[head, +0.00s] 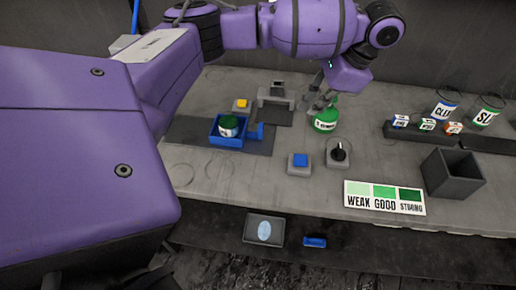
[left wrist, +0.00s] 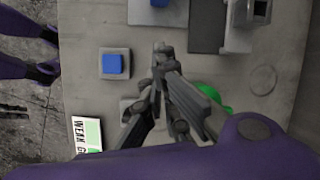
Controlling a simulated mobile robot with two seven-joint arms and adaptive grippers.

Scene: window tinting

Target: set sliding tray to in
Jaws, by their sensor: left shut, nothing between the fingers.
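The sliding tray is a blue open box (head: 229,131) on a dark track (head: 190,131) at the left of the bench, with a labelled can (head: 228,126) inside. A blue upright piece stands at its right side. The gripper (left wrist: 162,48) also shows in the left wrist view. My right gripper is not in view.
A grey device (head: 277,92) stands behind the tray's track. Blue (head: 300,161) and yellow (head: 241,104) buttons, a black knob (head: 338,153), a WEAK-GOOD-STRONG card (head: 385,197) and a dark open bin (head: 452,174) are on the bench. The front left of the bench is mostly clear.

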